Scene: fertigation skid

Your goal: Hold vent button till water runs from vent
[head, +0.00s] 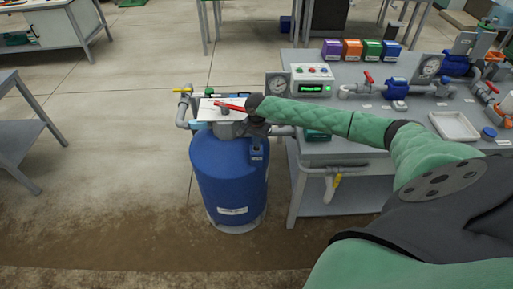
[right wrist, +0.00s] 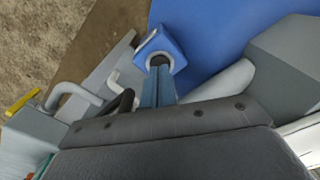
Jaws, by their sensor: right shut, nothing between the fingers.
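The blue tank (head: 232,188) stands left of the bench, with pipe fittings and a white plate (head: 207,108) at its top. A small blue box (head: 257,153) sits on its upper right side; in the right wrist view this box (right wrist: 170,43) has a dark round part (right wrist: 158,61), perhaps the vent button. My right gripper (head: 257,140) is shut and empty, pointing down at the box. In the right wrist view its fingertips (right wrist: 158,70) meet or nearly meet the round part; I cannot tell whether it is pressed. No running water is visible. My left gripper is out of view.
The grey bench (head: 345,150) at right carries a green-lit control box (head: 312,82), gauges, blue meters, red-handled valves and a white tray (head: 454,125). A yellow-handled valve (head: 183,91) and a red lever (head: 229,106) are near the tank top. The floor left of the tank is clear.

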